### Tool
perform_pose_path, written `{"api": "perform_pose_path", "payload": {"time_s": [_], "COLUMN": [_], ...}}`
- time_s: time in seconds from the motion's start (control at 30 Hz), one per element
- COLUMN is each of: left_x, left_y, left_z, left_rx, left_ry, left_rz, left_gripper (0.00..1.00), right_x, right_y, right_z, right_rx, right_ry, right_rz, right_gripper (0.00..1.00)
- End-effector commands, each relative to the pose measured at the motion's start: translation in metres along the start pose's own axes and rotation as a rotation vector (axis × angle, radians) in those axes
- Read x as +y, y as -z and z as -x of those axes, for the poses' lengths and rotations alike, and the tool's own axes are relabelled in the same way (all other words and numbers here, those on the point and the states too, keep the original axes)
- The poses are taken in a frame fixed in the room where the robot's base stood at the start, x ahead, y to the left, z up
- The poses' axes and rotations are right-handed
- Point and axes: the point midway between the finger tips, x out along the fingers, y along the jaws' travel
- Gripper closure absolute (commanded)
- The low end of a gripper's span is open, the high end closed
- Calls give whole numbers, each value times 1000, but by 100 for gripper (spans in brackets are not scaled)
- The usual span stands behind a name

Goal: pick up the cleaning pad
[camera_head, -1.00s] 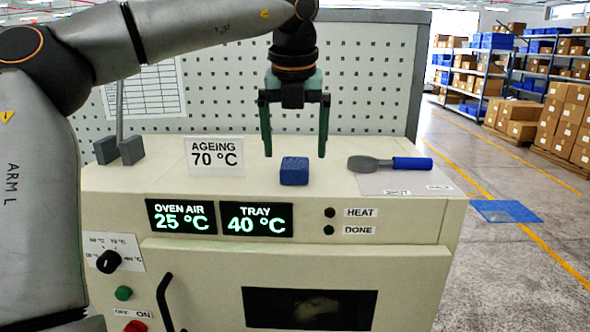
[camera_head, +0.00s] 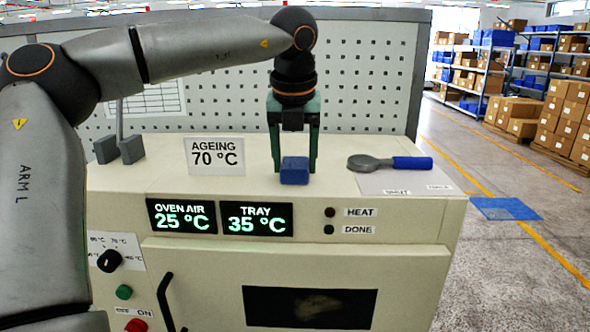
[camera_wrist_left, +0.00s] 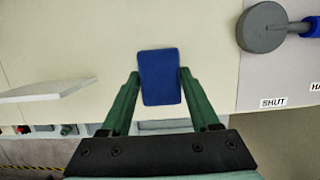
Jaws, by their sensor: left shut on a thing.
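The cleaning pad (camera_head: 294,171) is a small blue block on top of the cream oven cabinet, in front of the pegboard. It also shows in the left wrist view (camera_wrist_left: 159,77). My left gripper (camera_head: 294,163) has come down over it from above. Its two green fingers are shut on the pad, one on each side, as the left wrist view (camera_wrist_left: 157,85) also shows. The pad appears to rest on the cabinet top still. My right gripper is not in view.
A grey-headed tool with a blue handle (camera_head: 411,163) lies to the right on a labelled plate. The AGEING 70 °C sign (camera_head: 215,157) stands to the left, with dark grey blocks (camera_head: 131,149) further left. The displays (camera_head: 257,219) are on the cabinet's front.

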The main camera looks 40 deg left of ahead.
Motion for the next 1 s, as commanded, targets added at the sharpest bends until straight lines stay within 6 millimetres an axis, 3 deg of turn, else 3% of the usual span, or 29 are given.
{"api": "perform_pose_path", "payload": {"time_s": [0.03,0.3,0.73,0.87,1.0], "left_x": [0,0,0,-1,-2], "left_y": [0,0,-4,-8,7], "left_z": [0,0,10,28,63], "left_rx": [0,0,-3,-5,-9], "left_ry": [0,0,-1,0,1], "left_rz": [0,0,2,2,-2], "left_gripper": [62,92,92,92,92], "right_x": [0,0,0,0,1], "right_y": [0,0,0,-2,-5], "right_z": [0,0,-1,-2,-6], "right_rx": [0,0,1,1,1], "right_ry": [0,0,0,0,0], "right_rz": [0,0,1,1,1], "right_gripper": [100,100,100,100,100]}}
